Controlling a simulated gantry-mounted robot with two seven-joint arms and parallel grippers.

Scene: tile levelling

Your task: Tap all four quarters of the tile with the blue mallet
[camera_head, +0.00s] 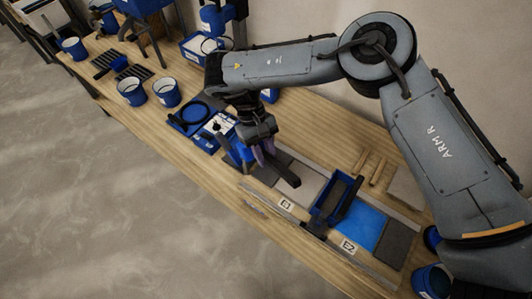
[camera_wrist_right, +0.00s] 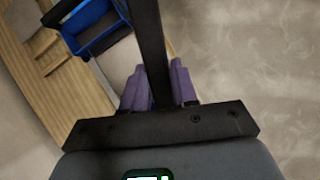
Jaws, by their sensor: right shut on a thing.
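My right gripper (camera_head: 262,148) is above the bench near the bay labelled E1. A pale grey slab (camera_head: 306,183), perhaps the tile, lies below and right of the gripper, apart from the bar as far as I can tell. My left gripper is out of view.
A blue open tray (camera_head: 325,210) stands between the E1 and E2 bays; a blue panel (camera_head: 362,226) and a dark grey panel (camera_head: 397,243) lie right of it. Wooden sticks (camera_head: 372,170) lie behind. Blue buckets (camera_head: 131,91) stand at the left. The floor at lower left is clear.

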